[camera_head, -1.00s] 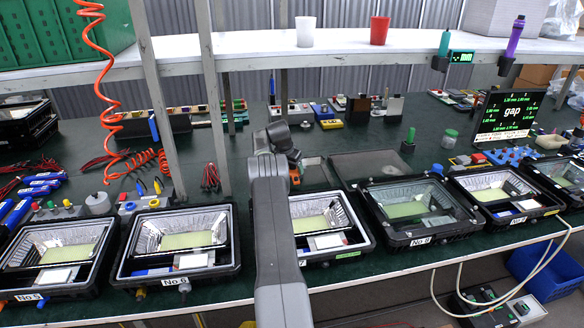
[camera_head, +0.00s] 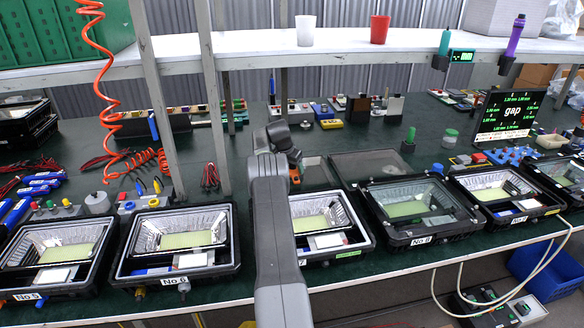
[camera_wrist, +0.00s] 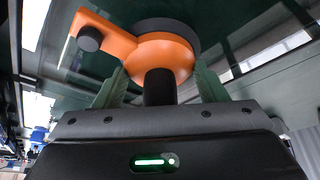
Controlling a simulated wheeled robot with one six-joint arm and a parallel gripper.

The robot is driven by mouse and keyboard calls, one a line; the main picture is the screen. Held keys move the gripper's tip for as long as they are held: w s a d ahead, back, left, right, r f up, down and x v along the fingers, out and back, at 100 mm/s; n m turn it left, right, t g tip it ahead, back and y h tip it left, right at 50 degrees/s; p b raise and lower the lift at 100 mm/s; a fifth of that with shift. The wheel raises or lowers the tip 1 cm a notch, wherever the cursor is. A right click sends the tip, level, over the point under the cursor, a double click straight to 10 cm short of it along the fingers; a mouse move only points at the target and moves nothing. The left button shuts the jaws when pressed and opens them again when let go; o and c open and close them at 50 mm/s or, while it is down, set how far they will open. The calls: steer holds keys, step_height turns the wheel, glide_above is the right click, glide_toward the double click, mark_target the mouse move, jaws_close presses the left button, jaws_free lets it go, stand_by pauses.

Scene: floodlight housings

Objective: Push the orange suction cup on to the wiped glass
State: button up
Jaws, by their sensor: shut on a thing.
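My gripper (camera_wrist: 160,84) is shut on the black stem of the orange suction cup (camera_wrist: 155,52), with a green finger on each side. The cup has an orange body, a side tab with a black knob, and a dark disc on its far side. In the head view only a bit of the orange suction cup (camera_head: 295,176) shows past my arm. A dark glass pane (camera_head: 320,173) lies there, behind the No 7 housing and partly hidden by my arm. A glassy surface (camera_wrist: 240,50) lies beyond the cup in the wrist view. I cannot tell whether the disc touches it.
Another dark pane (camera_head: 370,165) lies behind No 8. Shelf posts (camera_head: 210,100) stand left of my arm. An orange coiled hose (camera_head: 90,70) hangs at left.

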steer(key=shift+f+b, duration=0.35)
steer(key=shift+f, duration=0.1)
stand_by(0.3)
steer(key=shift+s+f+b, duration=0.15)
steer(key=shift+f+b, duration=0.2)
steer(key=shift+f, duration=0.15)
stand_by(1.2)
steer(key=shift+r, duration=0.25)
steer(key=shift+w+r+p, duration=0.15)
steer(key=shift+r+p, duration=0.65)
steer(key=shift+r, duration=0.8)
steer(key=shift+w+r+p, duration=0.1)
steer(key=shift+r+p, duration=0.65)
steer(key=shift+r, duration=0.85)
